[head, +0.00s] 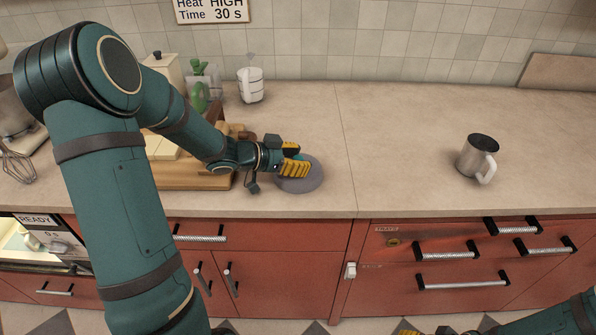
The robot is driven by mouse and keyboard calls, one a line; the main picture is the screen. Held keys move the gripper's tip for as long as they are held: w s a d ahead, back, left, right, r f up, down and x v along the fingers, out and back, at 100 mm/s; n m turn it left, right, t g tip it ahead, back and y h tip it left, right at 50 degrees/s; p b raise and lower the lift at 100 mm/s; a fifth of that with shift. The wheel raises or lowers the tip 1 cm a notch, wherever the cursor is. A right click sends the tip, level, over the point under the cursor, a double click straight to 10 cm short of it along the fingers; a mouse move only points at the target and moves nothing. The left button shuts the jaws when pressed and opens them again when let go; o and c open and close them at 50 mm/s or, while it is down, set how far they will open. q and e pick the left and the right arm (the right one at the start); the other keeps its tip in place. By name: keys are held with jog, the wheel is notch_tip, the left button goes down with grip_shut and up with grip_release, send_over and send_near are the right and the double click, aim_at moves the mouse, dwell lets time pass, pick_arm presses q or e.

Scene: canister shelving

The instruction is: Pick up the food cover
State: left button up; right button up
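A round grey cover (308,184), which looks like the food cover, lies on the counter near its front edge, left of the middle of the head view. My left gripper (295,160) reaches in from the left, with its yellow fingers right over the cover. The fingers hide the cover's middle and any knob there. A small teal patch shows between the fingers. I cannot tell whether they touch or grip anything. Of my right gripper (410,333), only a yellow fingertip shows at the bottom edge, so its state is unclear.
A steel mug with a dark top (478,156) stands on the counter to the right. A wooden board (190,178) lies left of the cover, partly behind my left arm. A white measuring cup (251,86) stands behind. The counter between cover and mug is clear.

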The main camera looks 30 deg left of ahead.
aim_at(298, 158)
pick_arm(q)
grip_shut()
jog(key=shift+r, duration=0.1)
notch_tip(298, 158, up, 10)
jog(key=p, duration=0.4)
dwell(0.3)
